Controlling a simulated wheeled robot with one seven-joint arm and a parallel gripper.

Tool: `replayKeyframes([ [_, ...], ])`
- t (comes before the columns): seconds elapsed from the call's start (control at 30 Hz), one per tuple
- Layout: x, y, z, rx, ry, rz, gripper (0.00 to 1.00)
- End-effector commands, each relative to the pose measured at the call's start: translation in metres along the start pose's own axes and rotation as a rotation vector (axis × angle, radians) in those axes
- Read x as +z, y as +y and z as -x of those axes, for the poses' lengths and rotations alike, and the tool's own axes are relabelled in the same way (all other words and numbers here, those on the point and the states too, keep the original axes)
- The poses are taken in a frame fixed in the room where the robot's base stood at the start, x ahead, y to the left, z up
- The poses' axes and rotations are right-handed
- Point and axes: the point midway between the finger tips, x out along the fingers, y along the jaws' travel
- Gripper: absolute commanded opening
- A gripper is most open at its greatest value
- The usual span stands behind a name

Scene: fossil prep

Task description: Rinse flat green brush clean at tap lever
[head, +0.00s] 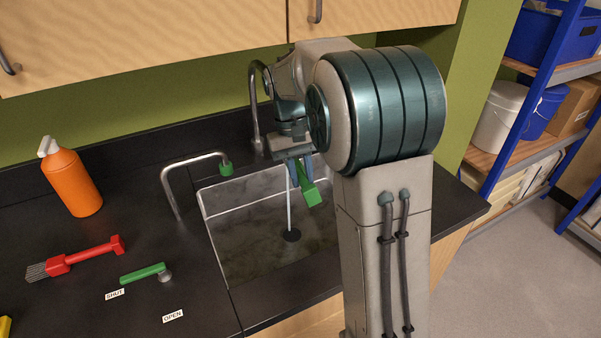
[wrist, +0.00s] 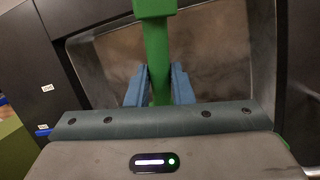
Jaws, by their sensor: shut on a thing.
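My gripper (head: 301,172) is over the sink, its blue fingers shut on the flat green brush (head: 312,195). In the wrist view, the green handle (wrist: 157,50) runs between the fingers (wrist: 158,88) to a wider green block at the top edge. The bristles are not clearly visible. The green tap lever (head: 140,273) lies on the counter left of the sink, its handle pointing left, close to the SHUT label (head: 115,294). The OPEN label (head: 172,316) is in front of its pivot. A thin pale vertical line (head: 289,205), like a water stream, reaches the drain beside the brush.
The sink (head: 225,240) is set in a black counter. A bent metal pipe with a green tip (head: 226,169) stands at its left, a tall curved pipe (head: 253,100) behind. Cupboards (head: 140,35) hang above.

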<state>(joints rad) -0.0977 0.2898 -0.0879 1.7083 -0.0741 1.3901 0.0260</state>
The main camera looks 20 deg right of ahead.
Motion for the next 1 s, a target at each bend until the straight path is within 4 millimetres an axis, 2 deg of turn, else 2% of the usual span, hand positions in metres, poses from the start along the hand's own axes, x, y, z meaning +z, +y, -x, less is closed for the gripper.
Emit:
replayKeyframes([
  [0.43,0.002,-0.012,0.001,0.0,0.001,0.001,0.0],
  [1.0,0.0,0.001,0.0,0.0,0.0,0.0,0.0],
])
